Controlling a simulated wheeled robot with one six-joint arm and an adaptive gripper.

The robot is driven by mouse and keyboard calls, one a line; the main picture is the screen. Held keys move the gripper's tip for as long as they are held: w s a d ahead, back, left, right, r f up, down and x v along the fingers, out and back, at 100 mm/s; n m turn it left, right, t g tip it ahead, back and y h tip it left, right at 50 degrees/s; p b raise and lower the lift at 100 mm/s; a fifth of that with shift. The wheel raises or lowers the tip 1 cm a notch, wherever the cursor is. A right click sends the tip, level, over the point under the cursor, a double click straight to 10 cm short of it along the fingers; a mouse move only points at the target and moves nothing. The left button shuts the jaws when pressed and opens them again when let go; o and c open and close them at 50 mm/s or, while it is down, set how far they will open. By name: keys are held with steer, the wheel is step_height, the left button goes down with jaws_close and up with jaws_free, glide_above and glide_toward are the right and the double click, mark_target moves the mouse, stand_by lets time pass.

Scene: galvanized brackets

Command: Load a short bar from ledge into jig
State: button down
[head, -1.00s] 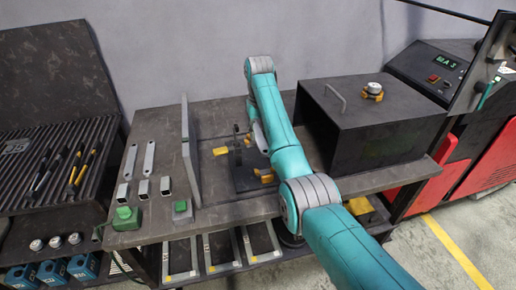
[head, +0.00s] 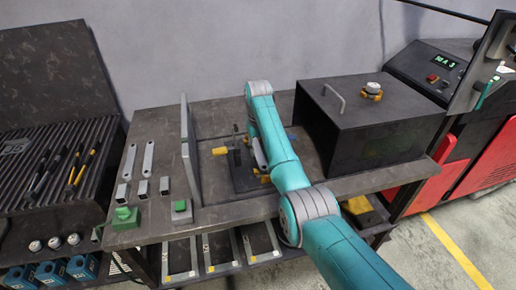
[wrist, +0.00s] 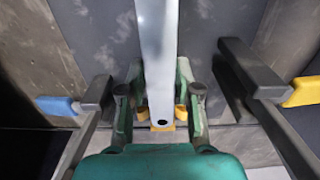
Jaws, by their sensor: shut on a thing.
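My gripper (wrist: 160,108) is shut on a grey metal bar (wrist: 157,50) with a hole at its near end, in the wrist view. The bar runs away between the green fingers. In the head view the bar (head: 260,153) shows beside my arm, over the dark jig (head: 241,180); my gripper is mostly hidden there by the arm. The jig plate (wrist: 104,40) lies under the bar in the wrist view. Clamp levers stand on both sides, one with a blue handle (wrist: 55,105), one with a yellow handle (wrist: 303,92). I cannot tell whether the bar touches the jig.
An upright grey panel (head: 190,150) stands left of the jig. Beyond it lie two flat bars (head: 149,158) and several square tube pieces (head: 142,188).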

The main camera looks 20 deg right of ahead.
steer(key=shift+f, duration=0.2)
steer(key=c, duration=0.8)
jaws_free()
step_height(320, 180, up, 13)
steer(key=shift+f, duration=0.1)
